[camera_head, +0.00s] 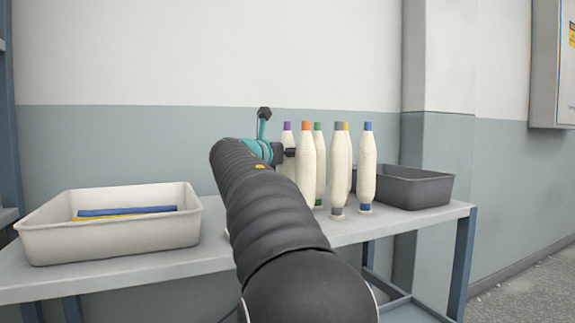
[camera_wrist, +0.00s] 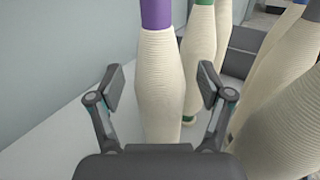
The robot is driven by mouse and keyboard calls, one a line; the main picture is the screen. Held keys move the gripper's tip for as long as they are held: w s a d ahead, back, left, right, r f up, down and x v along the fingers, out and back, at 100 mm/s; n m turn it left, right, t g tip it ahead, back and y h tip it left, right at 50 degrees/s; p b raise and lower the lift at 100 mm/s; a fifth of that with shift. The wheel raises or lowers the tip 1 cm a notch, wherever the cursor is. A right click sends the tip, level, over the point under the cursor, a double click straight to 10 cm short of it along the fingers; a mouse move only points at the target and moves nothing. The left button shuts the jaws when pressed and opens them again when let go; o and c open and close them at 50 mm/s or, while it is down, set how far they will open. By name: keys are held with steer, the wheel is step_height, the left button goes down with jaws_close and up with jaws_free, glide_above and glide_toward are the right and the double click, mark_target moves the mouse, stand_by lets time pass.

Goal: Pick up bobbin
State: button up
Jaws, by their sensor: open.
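Several cream-wound bobbins stand upright on the table, with coloured tips. The purple-tipped bobbin (camera_wrist: 158,75) stands between the open fingers of my gripper (camera_wrist: 162,88) in the wrist view. A gap shows between the fingers and the bobbin. In the head view its purple tip and upper body (camera_head: 287,140) show behind my arm, its lower part hidden. The orange-tipped bobbin (camera_head: 306,165), green-tipped bobbin (camera_head: 319,160), grey-tipped bobbin (camera_head: 339,170) and blue-tipped bobbin (camera_head: 366,170) stand to its right. A yellow tip (camera_head: 346,126) shows behind the grey one.
A white tray (camera_head: 110,240) with blue and yellow pieces sits on the table's left. A dark grey bin (camera_head: 420,190) stands at the right end. The wall is close behind the table (camera_head: 400,222). Other bobbins crowd the right side of my gripper.

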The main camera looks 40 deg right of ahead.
steer(key=c, duration=1.3)
steer(key=shift+r, duration=0.1)
steer(key=shift+c, duration=0.2)
